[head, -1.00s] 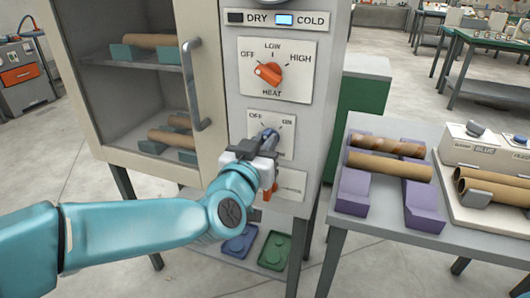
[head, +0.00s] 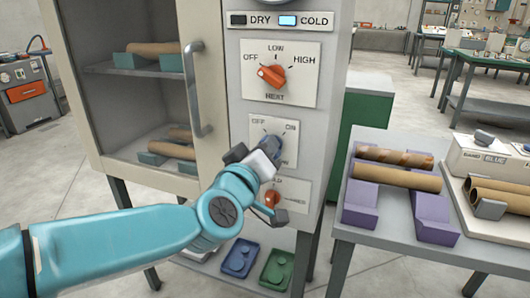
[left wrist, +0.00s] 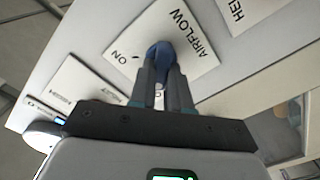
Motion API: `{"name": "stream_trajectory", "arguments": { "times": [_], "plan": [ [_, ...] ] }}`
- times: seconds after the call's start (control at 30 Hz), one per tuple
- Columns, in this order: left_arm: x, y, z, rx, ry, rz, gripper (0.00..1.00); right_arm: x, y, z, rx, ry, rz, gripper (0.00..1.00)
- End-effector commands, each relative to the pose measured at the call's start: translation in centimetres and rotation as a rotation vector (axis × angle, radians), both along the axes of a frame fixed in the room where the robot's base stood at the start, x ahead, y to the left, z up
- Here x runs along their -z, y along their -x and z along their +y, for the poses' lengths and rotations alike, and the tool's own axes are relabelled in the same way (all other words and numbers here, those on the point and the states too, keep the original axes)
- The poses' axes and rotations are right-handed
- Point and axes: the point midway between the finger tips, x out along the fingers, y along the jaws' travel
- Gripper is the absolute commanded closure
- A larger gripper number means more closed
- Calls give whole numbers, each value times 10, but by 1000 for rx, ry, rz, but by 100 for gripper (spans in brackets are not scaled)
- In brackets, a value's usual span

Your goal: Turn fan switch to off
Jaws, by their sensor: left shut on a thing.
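In the left wrist view the knob (left wrist: 159,50) sits on a plate marked AIRFLOW and ON. My left gripper (head: 266,151) is shut on the knob, its two fingers (left wrist: 163,82) on either side of it in the left wrist view. The gripper partly hides the knob and the plate's lower part, so I cannot tell exactly where the knob points. My right gripper is not in view.
An orange HEAT knob (head: 271,76) is above, and a smaller orange knob (head: 272,199) is below, close to my wrist. A cabinet door handle (head: 197,90) stands out at left. A grey table (head: 385,228) with tubes on purple holders (head: 433,211) is at right.

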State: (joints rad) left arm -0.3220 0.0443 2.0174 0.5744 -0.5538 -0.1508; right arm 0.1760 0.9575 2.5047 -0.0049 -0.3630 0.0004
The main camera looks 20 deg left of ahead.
Motion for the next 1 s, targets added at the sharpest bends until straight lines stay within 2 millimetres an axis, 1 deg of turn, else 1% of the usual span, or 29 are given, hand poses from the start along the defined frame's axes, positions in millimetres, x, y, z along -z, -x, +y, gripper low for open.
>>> {"name": "stream_trajectory", "arguments": {
  "times": [0.47,0.5,0.57,0.6,0.87,0.97,1.0],
  "plan": [
    [0,0,0,1,18,1,100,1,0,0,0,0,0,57],
    [0,0,0,1,18,1,80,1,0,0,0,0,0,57],
    [0,0,0,1,18,1,60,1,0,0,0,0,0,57],
    [0,0,0,1,17,1,57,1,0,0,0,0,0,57],
    [0,1,0,0,15,1,57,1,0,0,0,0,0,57],
    [-1,7,0,1,15,1,57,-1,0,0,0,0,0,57],
    [-2,12,1,0,16,-1,57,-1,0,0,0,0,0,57]
  ]
}}
